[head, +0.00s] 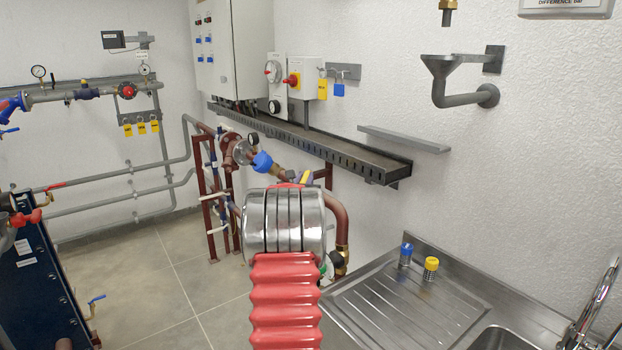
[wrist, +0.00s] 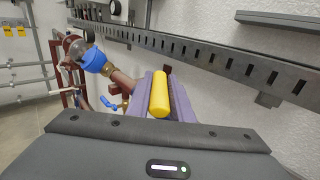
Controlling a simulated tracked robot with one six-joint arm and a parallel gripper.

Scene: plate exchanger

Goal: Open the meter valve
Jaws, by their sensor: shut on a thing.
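My gripper (wrist: 161,76) shows in the wrist view as two purple fingers shut on a yellow rounded bar (wrist: 159,95). The bar lies lengthwise between the fingers. I cannot tell from these frames whether the bar is fixed to a valve. In the wrist view a blue fitting (wrist: 95,60) sits on the pipe to the left, and a small blue lever (wrist: 108,103) is just left of the fingers. In the head view my silver wrist and red sleeve hide most of the gripper. The blue fitting (head: 262,162) shows just beyond them.
A slotted cable tray (head: 330,150) runs along the wall behind the gripper. A brown-red pipe (head: 341,215) bends down right of my wrist. A steel sink unit (head: 400,300) with a blue cap (head: 406,256) and a yellow cap (head: 431,268) is at lower right.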

